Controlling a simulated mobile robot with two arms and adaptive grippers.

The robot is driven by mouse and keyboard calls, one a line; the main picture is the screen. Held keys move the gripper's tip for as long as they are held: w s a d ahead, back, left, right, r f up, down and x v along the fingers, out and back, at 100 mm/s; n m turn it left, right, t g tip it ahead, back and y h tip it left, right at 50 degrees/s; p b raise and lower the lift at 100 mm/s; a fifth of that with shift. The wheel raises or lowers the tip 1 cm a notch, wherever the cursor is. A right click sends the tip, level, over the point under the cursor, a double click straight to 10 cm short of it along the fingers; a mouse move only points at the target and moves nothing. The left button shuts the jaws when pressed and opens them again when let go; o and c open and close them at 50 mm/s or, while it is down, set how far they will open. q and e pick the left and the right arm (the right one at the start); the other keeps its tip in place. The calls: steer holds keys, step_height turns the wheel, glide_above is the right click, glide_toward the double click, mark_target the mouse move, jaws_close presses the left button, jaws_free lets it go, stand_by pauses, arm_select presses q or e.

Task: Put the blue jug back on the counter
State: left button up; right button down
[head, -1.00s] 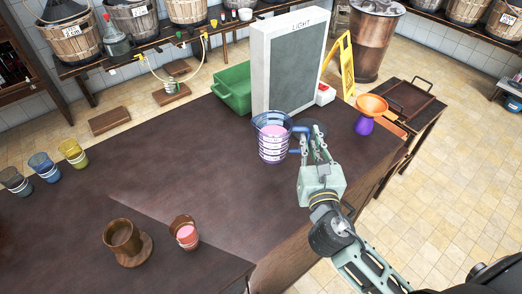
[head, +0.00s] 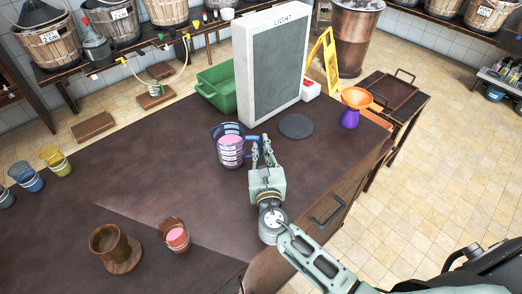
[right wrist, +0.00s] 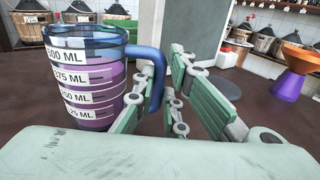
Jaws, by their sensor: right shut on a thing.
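The blue jug (head: 230,151) is see-through, with white measure bands and pink contents, and appears upright over the dark counter (head: 150,165). Whether its base touches the counter I cannot tell. My right gripper (head: 262,155) is shut on the jug's blue handle, on the jug's right side. In the right wrist view the jug (right wrist: 88,85) stands at left, and the handle (right wrist: 156,75) passes between the gripper's fingers (right wrist: 178,95). My left gripper is not in view.
A round dark disc (head: 296,126) lies bare before the LIGHT panel (head: 272,70). A green crate (head: 216,90) is behind. An orange-purple funnel (head: 353,105) stands right. A brown pitcher (head: 115,247) and a pink-filled cup (head: 175,235) are nearer. The counter left of the jug is clear.

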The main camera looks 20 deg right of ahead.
stand_by(0.3)
steer(key=c, duration=2.3)
jaws_free()
steer(key=shift+f, duration=0.25)
steer(key=o, duration=0.5)
steer(key=shift+r, duration=0.1)
steer(key=shift+s+r, duration=0.1)
steer(key=shift+r, duration=0.15)
steer(key=b+v, duration=0.1)
steer(key=v, duration=0.4)
steer(key=b+v, duration=0.1)
steer(key=v, duration=0.4)
steer(key=shift+s+a+f, duration=0.1)
steer(key=shift+s+f, duration=0.15)
steer(key=shift+s, duration=0.1)
steer(key=shift+s+a+r, duration=0.15)
steer(key=shift+s, duration=0.45)
